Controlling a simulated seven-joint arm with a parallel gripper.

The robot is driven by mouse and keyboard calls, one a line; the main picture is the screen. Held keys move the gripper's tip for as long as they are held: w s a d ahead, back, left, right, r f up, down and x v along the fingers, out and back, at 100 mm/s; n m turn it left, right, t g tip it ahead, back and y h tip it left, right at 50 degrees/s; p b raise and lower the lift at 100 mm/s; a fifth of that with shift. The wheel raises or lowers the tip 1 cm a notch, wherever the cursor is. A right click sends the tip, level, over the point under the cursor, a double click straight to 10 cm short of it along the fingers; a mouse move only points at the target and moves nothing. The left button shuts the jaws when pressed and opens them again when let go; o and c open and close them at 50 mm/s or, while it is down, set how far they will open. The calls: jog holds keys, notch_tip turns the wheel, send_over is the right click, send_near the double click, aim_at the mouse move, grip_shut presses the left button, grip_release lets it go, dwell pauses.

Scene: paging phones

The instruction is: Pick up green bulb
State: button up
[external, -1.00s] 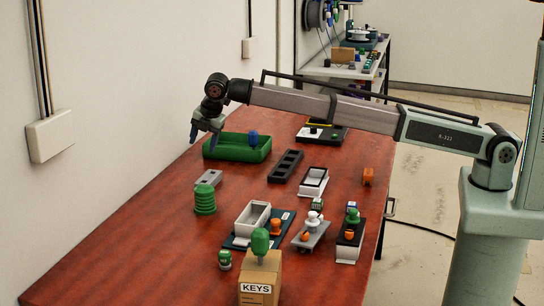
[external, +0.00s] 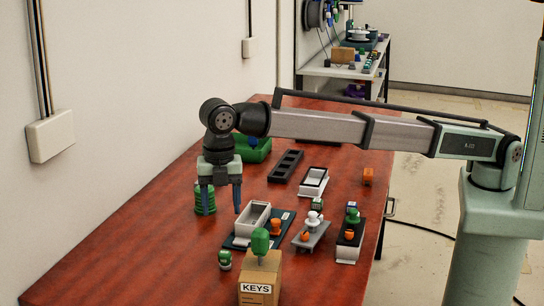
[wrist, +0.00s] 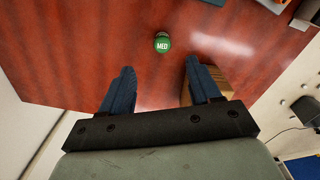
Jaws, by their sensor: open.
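A green bulb-shaped piece (external: 260,241) stands on top of the cardboard box marked KEYS (external: 260,280) at the table's near end. A small round green piece (external: 224,260) sits on the table left of the box. In the wrist view a round green piece marked MED (wrist: 162,43) shows just beyond and between my fingertips. My gripper (external: 221,210) is open and empty, fingers pointing down, above the table and behind both green pieces. It also shows in the wrist view (wrist: 160,66). There, the right finger covers part of a cardboard box (wrist: 224,82).
A ribbed green stack (external: 205,202) is partly behind my left finger. A white open box (external: 254,217) and orange pieces stand to the right. A green tray (external: 259,152) is farther back. The near left of the red table is clear.

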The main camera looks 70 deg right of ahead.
aim_at(225, 252)
jog(key=f, duration=1.3)
jog(key=shift+s+a+f, duration=0.3)
jog(key=shift+a+f, duration=0.1)
jog(key=c, duration=1.1)
